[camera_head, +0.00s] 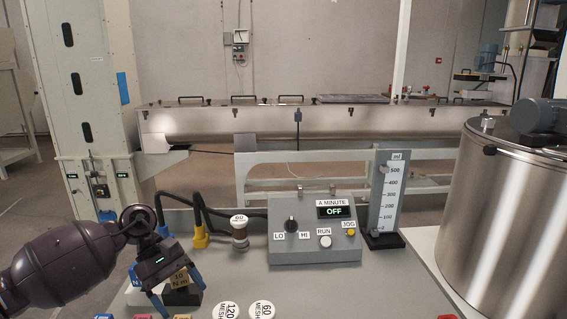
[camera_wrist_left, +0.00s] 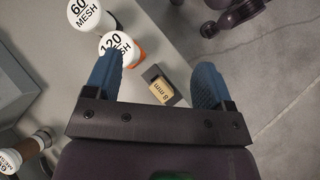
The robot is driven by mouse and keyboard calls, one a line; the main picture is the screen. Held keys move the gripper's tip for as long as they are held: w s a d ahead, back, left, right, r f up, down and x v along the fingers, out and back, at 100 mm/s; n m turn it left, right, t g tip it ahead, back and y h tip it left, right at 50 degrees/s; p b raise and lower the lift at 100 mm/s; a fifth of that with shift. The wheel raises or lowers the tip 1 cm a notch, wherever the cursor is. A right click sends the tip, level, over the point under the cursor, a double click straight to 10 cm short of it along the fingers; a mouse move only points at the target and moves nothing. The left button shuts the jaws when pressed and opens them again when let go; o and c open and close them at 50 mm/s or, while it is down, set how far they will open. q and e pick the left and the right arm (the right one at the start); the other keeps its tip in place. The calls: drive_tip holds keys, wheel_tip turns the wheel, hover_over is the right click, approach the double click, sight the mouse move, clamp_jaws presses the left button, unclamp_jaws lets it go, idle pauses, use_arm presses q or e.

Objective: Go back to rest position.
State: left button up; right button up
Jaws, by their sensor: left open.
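My left gripper (camera_head: 181,294) reaches in from the lower left, pointing down, with its blue fingers apart. It is empty, and it also shows in the left wrist view (camera_wrist_left: 157,72). In the wrist view a tan block marked 8 mm (camera_wrist_left: 161,89) lies on a dark base beyond and between the fingers, nearer the right one. I cannot tell how far below the fingertips it is. My right gripper is not in view.
A grey control box (camera_head: 314,229) reading OFF stands on the grey table, with a ml gauge (camera_head: 386,199) beside it. White-topped 120 MESH (camera_head: 226,311) and 60 MESH (camera_head: 263,310) jars stand at the front. A steel tank (camera_head: 510,215) stands at right.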

use_arm(q)
drive_tip(key=s+d+f+n+t+h, duration=0.4)
drive_tip(key=s+d+n+t+h, duration=0.2)
drive_tip(key=d+n+h, duration=0.7)
drive_tip(key=s+a+f+n+t+y, duration=0.1)
drive_tip(key=a+f+n+t+y, duration=0.3)
drive_tip(key=n, duration=0.8)
drive_tip(key=s+a+f+n+t+y, duration=0.2)
drive_tip(key=a+n+t+y, duration=0.4)
drive_tip(key=n, duration=0.5)
drive_tip(key=s+a+f+n+t+y, duration=0.1)
drive_tip(key=a+f+n+t+y, duration=0.4)
drive_tip(key=n, duration=0.7)
drive_tip(key=s+a+f+n+g+y, duration=0.2)
drive_tip(key=s+f+n, duration=0.3)
drive_tip(key=s+n, duration=0.2)
drive_tip(key=s+a+f+n+g+y, duration=0.3)
drive_tip(key=s+f+n, duration=0.2)
drive_tip(key=s+n, duration=0.2)
drive_tip(key=shift+s+n, duration=0.4)
drive_tip(key=shift+s, duration=0.05)
